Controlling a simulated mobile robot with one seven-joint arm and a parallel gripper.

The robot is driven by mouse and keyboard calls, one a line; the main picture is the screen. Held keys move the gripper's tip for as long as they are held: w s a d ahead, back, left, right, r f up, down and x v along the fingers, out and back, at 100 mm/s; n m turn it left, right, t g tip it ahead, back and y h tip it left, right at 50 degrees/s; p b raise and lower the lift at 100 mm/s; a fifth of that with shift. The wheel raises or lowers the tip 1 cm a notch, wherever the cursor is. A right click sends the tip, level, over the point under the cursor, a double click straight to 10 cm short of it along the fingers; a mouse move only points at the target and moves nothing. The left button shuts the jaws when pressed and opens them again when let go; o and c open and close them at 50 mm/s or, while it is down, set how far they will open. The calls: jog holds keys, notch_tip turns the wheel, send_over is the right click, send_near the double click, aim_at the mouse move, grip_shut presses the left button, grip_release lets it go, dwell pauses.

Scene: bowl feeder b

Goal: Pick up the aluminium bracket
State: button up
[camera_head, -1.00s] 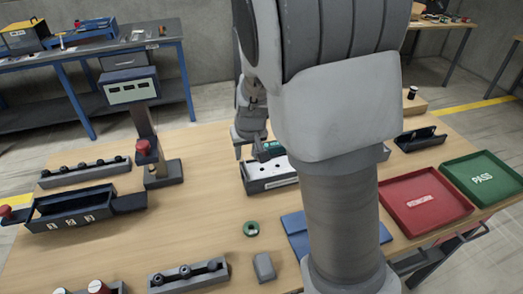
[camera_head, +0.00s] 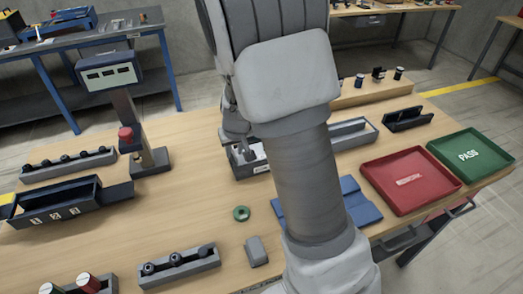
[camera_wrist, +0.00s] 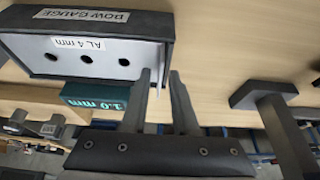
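A light grey plate with three dark holes and an "AL 4 mm" label, which looks like the aluminium bracket (camera_wrist: 100,62), lies in a dark gauge box (camera_wrist: 32,58) in the wrist view. My gripper (camera_wrist: 160,72) has its two fingers apart at the right end of the plate. A thin pale edge shows between the fingers; I cannot tell whether they touch it. In the head view my gripper (camera_head: 241,155) is low over the left end of the gauge box (camera_head: 245,173), and my arm hides much of it.
A teal "1.0 mm" block (camera_wrist: 95,97) is beside the box. A red tray (camera_head: 385,192) and green PASS tray (camera_head: 457,141) are at right. A green ring (camera_head: 241,213) and grey block (camera_head: 256,250) lie in front. A post with a display (camera_head: 107,75) stands left.

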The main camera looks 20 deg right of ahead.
grip_shut()
dwell(1.2)
